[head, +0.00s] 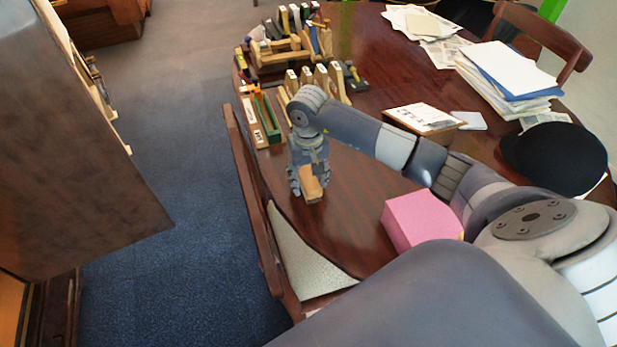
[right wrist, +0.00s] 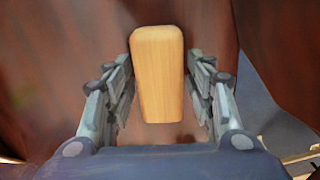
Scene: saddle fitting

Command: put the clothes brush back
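A light wooden block, likely the clothes brush (head: 311,186), is on the dark table near its left edge; bristles cannot be seen. It also shows in the right wrist view (right wrist: 158,75), lengthwise between the fingers. My right gripper (head: 309,182) points down over it, and in the right wrist view (right wrist: 160,90) its fingers stand on both sides with a narrow gap to the wood. It looks open around the block. My left gripper is not in view.
Wooden racks with tools (head: 285,45), upright blocks (head: 325,80) and narrow trays (head: 266,115) stand farther along the table's left side. A pink block (head: 422,220) is right of the gripper. Papers (head: 505,70), a clipboard (head: 424,118) and a black cap (head: 555,158) lie right.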

